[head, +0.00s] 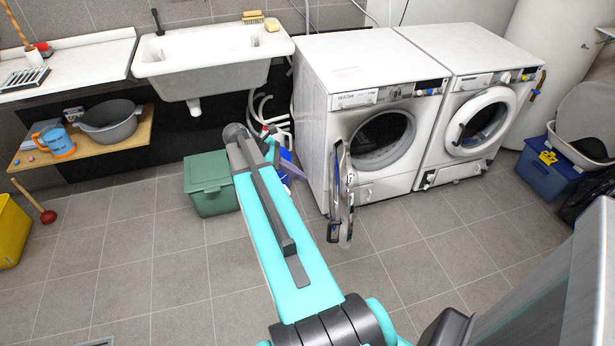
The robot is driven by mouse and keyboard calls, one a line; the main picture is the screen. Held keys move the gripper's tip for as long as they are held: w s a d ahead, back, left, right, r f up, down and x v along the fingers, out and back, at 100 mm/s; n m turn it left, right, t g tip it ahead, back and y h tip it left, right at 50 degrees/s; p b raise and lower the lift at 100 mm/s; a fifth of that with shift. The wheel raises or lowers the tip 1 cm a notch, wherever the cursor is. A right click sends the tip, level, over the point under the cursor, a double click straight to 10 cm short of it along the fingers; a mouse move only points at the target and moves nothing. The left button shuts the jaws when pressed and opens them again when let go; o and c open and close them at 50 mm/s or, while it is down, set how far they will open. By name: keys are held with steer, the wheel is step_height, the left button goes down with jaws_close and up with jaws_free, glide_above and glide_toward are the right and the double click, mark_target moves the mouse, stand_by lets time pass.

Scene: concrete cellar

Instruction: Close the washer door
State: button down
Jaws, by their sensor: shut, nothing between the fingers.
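The washer (335,120) is the left of two white front-loading machines and has "WASH" on its panel. Its round door (342,195) stands wide open, swung out from the left side of the opening and seen nearly edge-on. The dark drum opening (382,138) is uncovered. My turquoise arm reaches up from the bottom centre, to the left of the door. I cannot make out my gripper; the arm's own links seem to hide it.
A second machine (480,120) with its round door shut stands to the right. A green lidded bin (208,185) stands left of my arm, below the sink (210,62). A blue box (548,175) is at the right. The tiled floor before the washer is clear.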

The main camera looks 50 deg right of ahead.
mark_target(339, 193)
steer(key=s+d+r+p+x, duration=0.1)
steer(key=r+x, duration=0.1)
steer(key=x, duration=1)
steer(key=shift+s+p, duration=0.2)
steer(key=shift+p, duration=0.15)
steer(key=shift+s+d, duration=0.1)
steer(key=shift+s, duration=0.05)
